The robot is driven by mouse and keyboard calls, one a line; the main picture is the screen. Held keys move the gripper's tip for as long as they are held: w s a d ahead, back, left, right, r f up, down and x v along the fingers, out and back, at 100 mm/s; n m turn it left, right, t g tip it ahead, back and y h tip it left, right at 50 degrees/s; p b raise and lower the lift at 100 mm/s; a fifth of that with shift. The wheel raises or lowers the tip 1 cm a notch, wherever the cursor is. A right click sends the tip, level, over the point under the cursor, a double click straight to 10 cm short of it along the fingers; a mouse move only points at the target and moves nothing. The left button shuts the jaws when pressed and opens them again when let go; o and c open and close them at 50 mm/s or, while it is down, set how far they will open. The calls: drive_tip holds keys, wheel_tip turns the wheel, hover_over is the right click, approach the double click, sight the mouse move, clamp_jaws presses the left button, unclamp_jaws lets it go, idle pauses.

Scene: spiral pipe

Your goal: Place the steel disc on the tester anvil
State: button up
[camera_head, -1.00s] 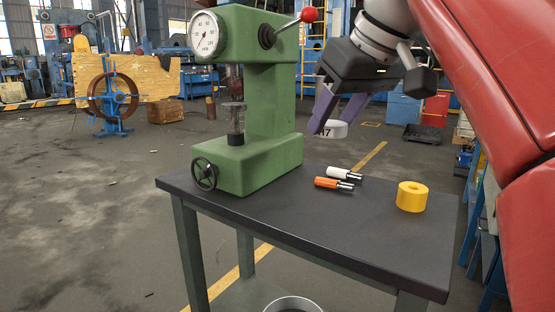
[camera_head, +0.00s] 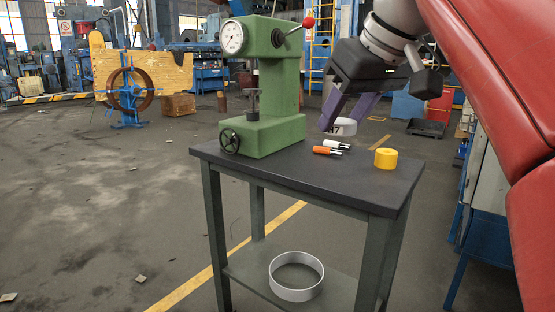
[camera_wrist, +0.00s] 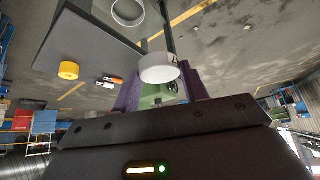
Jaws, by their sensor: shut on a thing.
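The steel disc (camera_head: 343,127) is a pale, short cylinder with a dark mark on its side. My gripper (camera_head: 345,122) has purple fingers and is shut on the disc, holding it in the air above the back right of the table. The disc also shows between the fingers in the wrist view (camera_wrist: 159,68). The green tester (camera_head: 282,95) stands on the table, left of the disc, with a dial and a red-knobbed lever. Its anvil (camera_head: 252,115) is the dark post on its base, below the grey spindle. The disc is clear of the tester.
A grey metal ring (camera_head: 297,285) sits on the lower shelf. The table's front right is bare.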

drive_tip(key=w+a+f+m+h, duration=0.1)
drive_tip(key=w+f+m, duration=0.2)
drive_tip(key=w+f, duration=0.55)
drive_tip(key=w+a+f+m+h, duration=0.15)
drive_tip(key=w+f, duration=0.25)
drive_tip(key=f, duration=0.9)
drive_tip(key=w+f+m+h, duration=0.25)
drive_tip(key=w+f, duration=0.35)
drive_tip(key=f, duration=0.5)
wheel_tip(320, 180, down, 17)
drive_tip(key=d+m+h, duration=0.1)
drive_tip(key=m+h, duration=0.1)
drive_tip(key=m, duration=0.3)
drive_tip(key=s+d+f+m+g+h, duration=0.1)
drive_tip(key=s+d+f+m, duration=0.15)
drive_tip(key=f, duration=0.25)
drive_tip(key=s+d+f+m+g, duration=0.1)
drive_tip(key=s+d+f+m, duration=0.1)
drive_tip(key=s+d+f, duration=0.25)
wheel_tip(320, 180, up, 10)
drive_tip(key=w+n+t+y, duration=0.2)
drive_tip(key=n, duration=0.5)
drive_tip(key=shift+w+r+t+y, duration=0.2)
drive_tip(key=shift+t+y, duration=0.1)
drive_tip(key=shift+y, duration=0.1)
